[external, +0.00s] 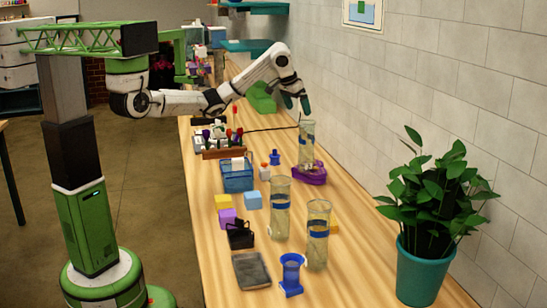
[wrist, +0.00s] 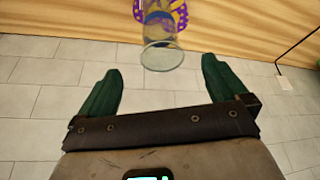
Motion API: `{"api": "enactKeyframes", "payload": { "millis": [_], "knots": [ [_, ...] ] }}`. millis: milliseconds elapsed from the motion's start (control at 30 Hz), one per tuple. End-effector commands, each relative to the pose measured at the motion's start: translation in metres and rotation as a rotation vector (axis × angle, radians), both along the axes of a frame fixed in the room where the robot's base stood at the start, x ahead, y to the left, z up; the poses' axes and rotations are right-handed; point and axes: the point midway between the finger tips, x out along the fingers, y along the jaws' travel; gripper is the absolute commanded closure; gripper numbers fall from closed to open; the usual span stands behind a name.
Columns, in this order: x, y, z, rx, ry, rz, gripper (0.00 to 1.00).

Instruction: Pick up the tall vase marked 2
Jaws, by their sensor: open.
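Three tall clear vases stand on the bench in the external view: a far vase (external: 307,146) by a purple holder (external: 309,174), a middle vase (external: 280,212), and a near vase (external: 318,238). The middle and near ones have blue bands. No number can be read, so I cannot tell which is marked 2. My gripper (external: 297,104) is open and empty, pointing down just above the far vase. In the wrist view, a vase rim (wrist: 161,58) shows between and slightly beyond my open fingertips (wrist: 160,68), with a purple, yellow-dotted piece behind it.
A blue basket (external: 237,180), several coloured blocks, a dark tray (external: 251,271) and a blue stand (external: 291,275) sit to the left and front. A potted plant (external: 424,262) stands at the front right. The tiled wall (external: 440,85) runs close along the right side.

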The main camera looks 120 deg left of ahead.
Motion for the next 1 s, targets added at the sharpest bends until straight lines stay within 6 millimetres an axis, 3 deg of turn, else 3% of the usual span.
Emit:
{"api": "enactKeyframes", "payload": {
  "millis": [467,567,633,767,900,1000],
  "knots": [
    [0.000,0.000,0.000,0.000,0.000,-0.001,0.01],
    [0.012,-0.008,-0.002,-0.002,0.001,-0.019,0.01],
    [0.033,-0.024,-0.006,-0.006,0.002,-0.054,0.01],
    [0.098,-0.081,-0.018,-0.019,0.009,-0.170,0.01],
    [0.170,-0.168,-0.030,-0.035,0.018,-0.315,0.01],
    [0.211,-0.237,-0.039,-0.046,0.028,-0.418,0.01]
  ]
}}
